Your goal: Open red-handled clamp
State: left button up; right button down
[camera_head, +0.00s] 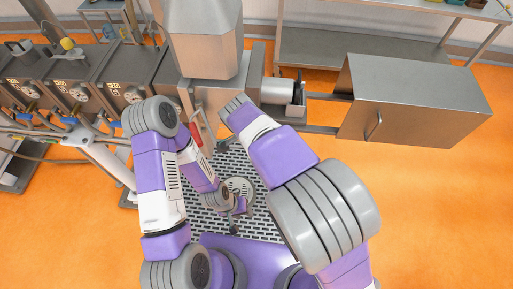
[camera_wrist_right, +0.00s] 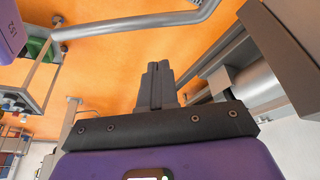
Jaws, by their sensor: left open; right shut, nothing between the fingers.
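A red handle (camera_head: 197,133) shows beside the tall steel machine housing in the head view, just right of my left elbow. The clamp body around it is too small and partly hidden, so I cannot tell its state. My left gripper (camera_head: 233,226) is small in the head view, over the perforated floor, below and apart from the red handle. It is open and I see nothing in it. My right gripper (camera_wrist_right: 156,85) shows in the right wrist view with its grey fingers together and nothing between them. In the head view it is hidden by my right arm.
The steel machine housing (camera_head: 205,45) stands at the top centre. Orange floor (camera_head: 440,210) is clear at lower right.

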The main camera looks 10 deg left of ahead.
jog(key=v, duration=0.9)
jog(key=shift+w+r+p, duration=0.25)
jog(key=shift+r+p, duration=0.1)
jog(key=shift+r, duration=0.1)
